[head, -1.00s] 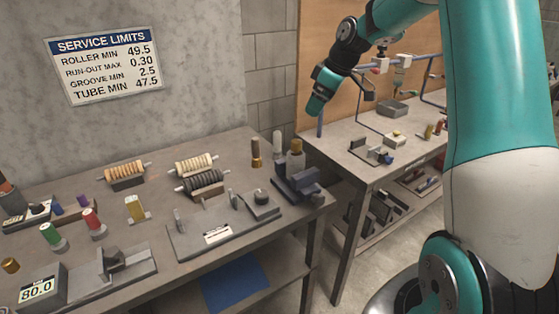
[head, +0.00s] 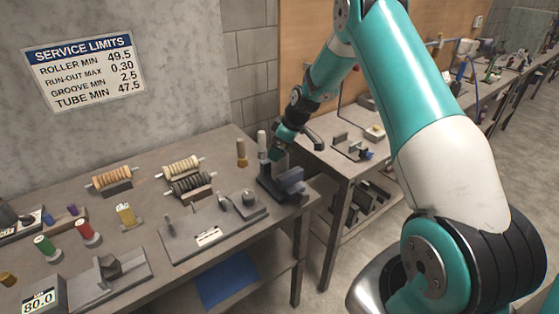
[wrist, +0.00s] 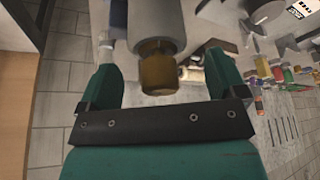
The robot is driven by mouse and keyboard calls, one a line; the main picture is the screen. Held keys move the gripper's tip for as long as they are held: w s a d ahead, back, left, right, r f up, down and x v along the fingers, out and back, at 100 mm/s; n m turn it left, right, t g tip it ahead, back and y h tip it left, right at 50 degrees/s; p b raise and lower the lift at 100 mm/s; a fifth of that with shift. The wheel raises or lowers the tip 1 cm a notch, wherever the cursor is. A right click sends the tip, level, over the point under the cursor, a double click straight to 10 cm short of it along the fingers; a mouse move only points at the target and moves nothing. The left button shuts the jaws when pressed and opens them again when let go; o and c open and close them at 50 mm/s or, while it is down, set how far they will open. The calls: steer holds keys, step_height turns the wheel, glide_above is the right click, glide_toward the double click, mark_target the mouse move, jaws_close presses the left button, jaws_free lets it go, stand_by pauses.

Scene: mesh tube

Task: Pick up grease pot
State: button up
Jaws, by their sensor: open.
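A grey cylinder with an amber-brown cap (wrist: 158,70), which looks like the grease pot, shows in the wrist view. My gripper (wrist: 161,62) is open, with one teal finger on each side of the cap and visible gaps to both. The cap end is towards my palm and the grey body points away. In the head view my gripper (head: 279,150) is at the back right corner of the near bench. It hides most of the pot there. I cannot tell whether anything touches.
A dark blue fixture (head: 288,186) stands close by at the bench corner. A pale cylinder (head: 262,143) and a brass one (head: 241,153) stand just left of my gripper. Rollers (head: 182,168) and a grey plate (head: 213,236) lie further left. A second bench (head: 335,165) is to the right.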

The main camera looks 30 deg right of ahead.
steer(key=shift+w+a+f, duration=0.15)
steer(key=shift+f, duration=0.4)
steer(key=shift+r, duration=0.1)
steer(key=c, duration=1.6)
